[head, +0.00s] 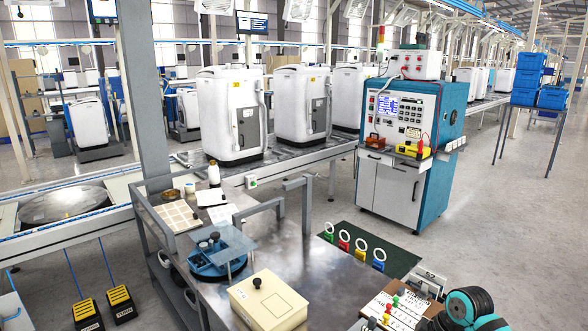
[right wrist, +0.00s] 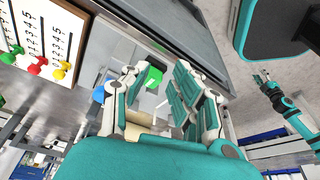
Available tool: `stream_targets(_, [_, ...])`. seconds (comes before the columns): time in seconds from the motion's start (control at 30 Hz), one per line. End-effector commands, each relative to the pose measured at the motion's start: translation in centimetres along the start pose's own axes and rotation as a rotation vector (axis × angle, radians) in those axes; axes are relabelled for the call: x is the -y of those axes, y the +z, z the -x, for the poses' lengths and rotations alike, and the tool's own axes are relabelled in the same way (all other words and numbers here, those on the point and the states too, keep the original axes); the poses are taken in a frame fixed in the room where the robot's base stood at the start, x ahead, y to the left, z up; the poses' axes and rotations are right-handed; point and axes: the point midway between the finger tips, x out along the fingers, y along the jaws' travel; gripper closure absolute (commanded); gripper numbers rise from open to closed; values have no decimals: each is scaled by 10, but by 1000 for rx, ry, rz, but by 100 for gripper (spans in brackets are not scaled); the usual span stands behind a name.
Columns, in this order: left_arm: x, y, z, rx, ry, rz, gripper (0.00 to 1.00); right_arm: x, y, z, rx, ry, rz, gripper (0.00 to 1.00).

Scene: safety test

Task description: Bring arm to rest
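My right gripper (right wrist: 160,95) fills the middle of the right wrist view. Its white and teal fingers are spread apart and I see nothing gripped between them. A green block-like thing (right wrist: 153,76) shows beyond the fingers, apart from them as far as I can tell. A teal and black part of my arm (head: 470,308) shows at the bottom right of the head view, beside a number board (head: 398,308) with coloured knobs. Another teal and white arm with a small gripper (right wrist: 262,78) shows at the right of the right wrist view, likely my left one; its finger opening is too small to judge.
The metal table (head: 325,280) holds a cream box (head: 268,302), a blue round fixture (head: 217,262) and a pegboard. A teal test cabinet (head: 425,140) stands behind. Bare floor (head: 520,225) is clear at right.

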Motion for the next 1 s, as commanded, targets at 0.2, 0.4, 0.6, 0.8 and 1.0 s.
stream_targets(0.2, [-3,17,1,25,3,0,60,73,6,-51,26,17,-81,74])
stream_targets(0.4, [-4,27,1,40,5,1,60,169,23,-77,17,85,-288,74])
stream_targets(0.6, [-3,23,1,34,4,1,60,221,46,-66,4,167,-497,74])
stream_targets(0.8, [-2,17,1,25,3,0,60,251,66,-49,1,231,-655,74])
stream_targets(1.0, [-2,12,1,18,2,0,60,272,84,-29,5,288,-786,74])
